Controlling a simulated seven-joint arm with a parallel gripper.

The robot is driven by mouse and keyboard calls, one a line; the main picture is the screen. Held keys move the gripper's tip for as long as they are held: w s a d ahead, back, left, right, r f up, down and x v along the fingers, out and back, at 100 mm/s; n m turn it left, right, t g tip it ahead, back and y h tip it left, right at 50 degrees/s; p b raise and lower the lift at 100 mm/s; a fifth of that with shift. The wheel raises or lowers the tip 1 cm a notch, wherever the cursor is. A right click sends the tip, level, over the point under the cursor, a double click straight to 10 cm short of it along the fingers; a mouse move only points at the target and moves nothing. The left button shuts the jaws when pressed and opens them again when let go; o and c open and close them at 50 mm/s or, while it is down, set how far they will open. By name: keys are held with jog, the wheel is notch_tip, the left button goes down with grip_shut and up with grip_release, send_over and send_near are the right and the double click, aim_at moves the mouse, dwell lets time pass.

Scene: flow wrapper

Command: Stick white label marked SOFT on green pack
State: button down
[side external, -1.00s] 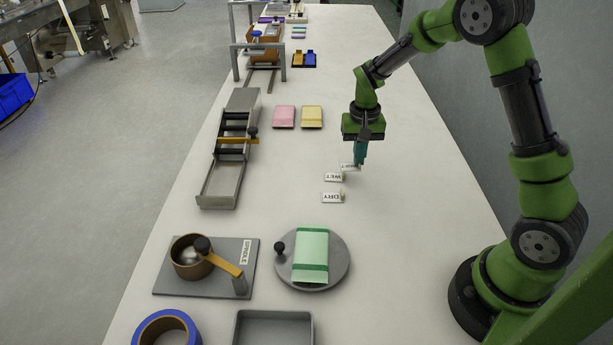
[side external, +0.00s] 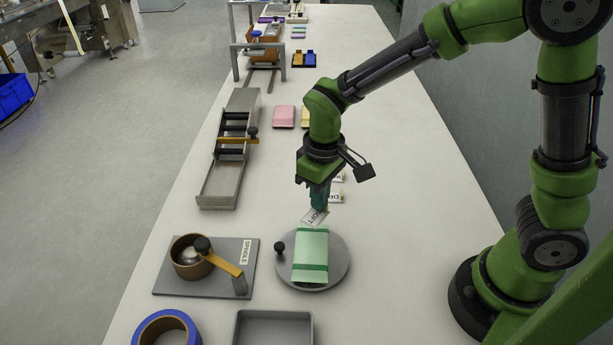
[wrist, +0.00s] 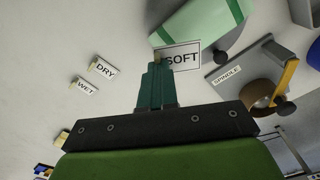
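The white label marked SOFT (wrist: 181,57) is held at the fingertips of my gripper (wrist: 157,65), which is shut on its edge. In the side view the SOFT label (side external: 314,217) hangs tilted below my gripper (side external: 319,200), just beyond the far edge of the green pack. The green pack (side external: 311,250) lies on a round grey turntable (side external: 337,262) with a black knob. It has darker green bands across it. In the wrist view the green pack (wrist: 205,25) is beside and past the label. I cannot see label and pack touching.
The DRY (wrist: 104,69) and WET (wrist: 86,87) labels lie on the table behind my gripper. A SPINDLE plate (side external: 222,283) with a roll and orange arm stands left of the turntable. A grey tray (side external: 273,316) is at the front. The table right of the turntable is clear.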

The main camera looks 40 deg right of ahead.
aim_at(309, 222)
jog(key=a+n, duration=0.1)
jog(key=a+r+n, duration=0.1)
jog(key=s+a+n, duration=0.1)
jog(key=a, duration=0.1)
jog(key=shift+r+n, duration=0.2)
jog(key=shift+n, duration=0.2)
jog(key=shift+s+a+r+n, duration=0.1)
jog(key=shift+a+r+n, duration=0.1)
jog(key=shift+n, duration=0.3)
jog(key=shift+s+n, duration=0.1)
jog(key=shift+n, duration=0.4)
jog(key=shift+d+f, duration=0.1)
jog(key=shift+f, duration=1.9)
jog(key=shift+f, duration=0.35)
jog(key=shift+f, duration=0.35)
jog(key=shift+f, duration=0.35)
